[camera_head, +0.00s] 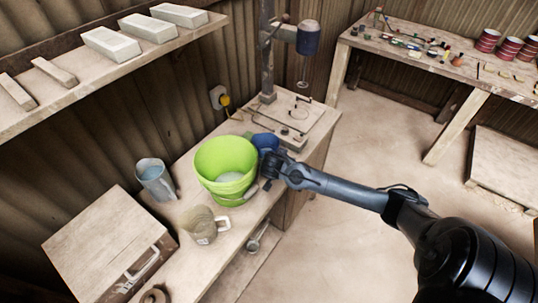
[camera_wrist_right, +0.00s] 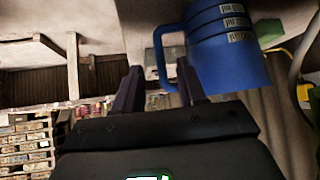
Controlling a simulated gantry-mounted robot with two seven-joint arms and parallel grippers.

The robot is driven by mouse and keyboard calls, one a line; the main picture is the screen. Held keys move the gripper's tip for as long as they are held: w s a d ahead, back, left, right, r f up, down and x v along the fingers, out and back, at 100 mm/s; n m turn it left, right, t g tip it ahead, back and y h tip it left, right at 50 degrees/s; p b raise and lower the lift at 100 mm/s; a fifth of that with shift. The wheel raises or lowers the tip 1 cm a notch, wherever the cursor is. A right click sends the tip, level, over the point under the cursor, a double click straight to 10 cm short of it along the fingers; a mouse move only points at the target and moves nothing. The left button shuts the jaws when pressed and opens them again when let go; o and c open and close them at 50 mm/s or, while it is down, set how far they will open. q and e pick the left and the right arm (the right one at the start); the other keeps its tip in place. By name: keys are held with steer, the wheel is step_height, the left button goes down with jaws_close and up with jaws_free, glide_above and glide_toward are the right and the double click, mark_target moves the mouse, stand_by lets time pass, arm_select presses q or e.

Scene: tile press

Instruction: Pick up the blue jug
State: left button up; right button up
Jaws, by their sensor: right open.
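The blue jug (camera_head: 265,142) stands on the bench behind and to the right of the green bucket, partly hidden by the bucket and my right gripper. In the right wrist view the blue jug (camera_wrist_right: 228,62) fills the upper right, with white marked bands on its body and its handle to the left. My right gripper (camera_head: 268,170) is beside the jug, on its near side. In the wrist view the right gripper's fingers (camera_wrist_right: 158,72) are apart, and the handle appears between or just beyond their tips. Contact cannot be told. My left gripper is not in view.
The lime green bucket (camera_head: 226,162) stands close left of my gripper. A grey jug (camera_head: 155,182) and a beige mug (camera_head: 201,226) are also on the bench. A press (camera_head: 300,115) stands behind. The floor (camera_head: 370,140) to the right is clear.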

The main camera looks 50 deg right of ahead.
steer(key=shift+x, duration=2.7)
jaws_close()
